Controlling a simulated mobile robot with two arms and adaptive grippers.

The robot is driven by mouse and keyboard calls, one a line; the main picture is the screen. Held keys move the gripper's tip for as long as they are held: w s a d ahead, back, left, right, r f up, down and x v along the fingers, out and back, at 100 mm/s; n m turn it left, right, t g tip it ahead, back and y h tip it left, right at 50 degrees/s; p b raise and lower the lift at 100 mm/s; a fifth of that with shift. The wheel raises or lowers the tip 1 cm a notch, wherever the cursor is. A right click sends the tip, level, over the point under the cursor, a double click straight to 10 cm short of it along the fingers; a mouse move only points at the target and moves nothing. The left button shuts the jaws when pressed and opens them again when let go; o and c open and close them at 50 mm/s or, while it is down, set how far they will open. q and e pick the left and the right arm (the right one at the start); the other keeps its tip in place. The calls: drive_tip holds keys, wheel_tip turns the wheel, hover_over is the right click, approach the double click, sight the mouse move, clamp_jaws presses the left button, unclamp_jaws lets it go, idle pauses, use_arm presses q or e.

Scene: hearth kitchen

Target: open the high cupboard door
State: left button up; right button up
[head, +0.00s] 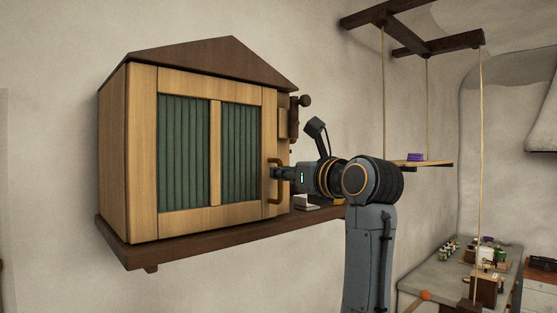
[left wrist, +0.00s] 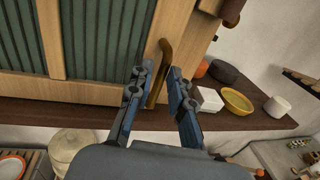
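The high cupboard (head: 113,150) hangs on the wall at the left in the head view, under a dark gabled top. Its pale wood door (head: 216,150) has green ribbed panels and looks shut or nearly so. A curved brass-brown handle (head: 273,180) stands upright at the door's right edge; it also shows in the left wrist view (left wrist: 163,62). My left gripper (head: 280,174) is at the handle. In the left wrist view its fingers (left wrist: 157,76) are apart, one on each side of the handle, with gaps visible. My right gripper is out of view.
A dark shelf (head: 200,243) runs under the cupboard. Right of the door it bears a yellow bowl (left wrist: 237,102), a white block (left wrist: 208,99), a dark round pot (left wrist: 223,71) and a pale cup (left wrist: 277,106). A hanging rope shelf (head: 425,163) is farther right.

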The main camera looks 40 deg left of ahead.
use_arm(q)
drive_tip(key=shift+w+p+x, duration=0.25)
drive_tip(key=shift+p+x, duration=0.25)
drive_tip(key=shift+x, duration=1)
drive_tip(key=shift+d, duration=0.1)
drive_tip(key=shift+s, duration=0.1)
clamp_jaws()
